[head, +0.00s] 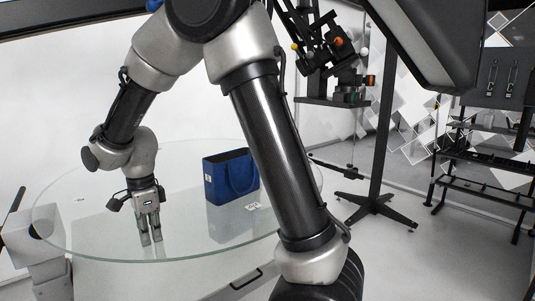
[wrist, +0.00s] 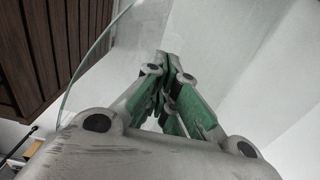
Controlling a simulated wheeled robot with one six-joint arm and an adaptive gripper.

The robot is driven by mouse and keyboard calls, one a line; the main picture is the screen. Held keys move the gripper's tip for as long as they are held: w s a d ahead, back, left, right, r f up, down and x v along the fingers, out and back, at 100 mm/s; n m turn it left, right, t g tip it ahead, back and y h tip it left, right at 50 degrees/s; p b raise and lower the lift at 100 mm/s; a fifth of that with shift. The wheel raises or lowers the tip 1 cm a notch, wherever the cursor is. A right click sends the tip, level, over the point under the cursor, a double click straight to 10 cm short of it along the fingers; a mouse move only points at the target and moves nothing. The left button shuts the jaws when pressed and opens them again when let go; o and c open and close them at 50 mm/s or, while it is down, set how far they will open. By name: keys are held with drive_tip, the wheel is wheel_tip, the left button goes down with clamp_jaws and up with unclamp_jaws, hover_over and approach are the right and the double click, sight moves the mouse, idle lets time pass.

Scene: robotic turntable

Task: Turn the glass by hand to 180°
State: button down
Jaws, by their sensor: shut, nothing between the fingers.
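The round glass turntable plate (head: 100,240) spreads across the left and middle of the head view. Its clear edge also shows in the wrist view (wrist: 92,52). My gripper (head: 152,242) points down at the plate's near left part, close to the rim. Whether the fingertips touch the glass cannot be told. In the wrist view my gripper (wrist: 172,70) has its green-padded fingers together with nothing between them. My arm covers part of the plate's right side.
A small printed marker (head: 253,206) lies on the glass beside the bag, and another (head: 79,200) lies near the left rim. A black stand (head: 376,200) and a dark rack (head: 480,165) stand at the right. Open floor lies between them.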

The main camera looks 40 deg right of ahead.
sight(139, 242)
drive_tip(key=shift+w+a, duration=0.55)
drive_tip(key=shift+a, duration=0.2)
drive_tip(key=shift+w+a, duration=0.5)
drive_tip(key=shift+a, duration=0.25)
drive_tip(key=shift+r, duration=0.1)
drive_tip(key=shift+r, duration=3)
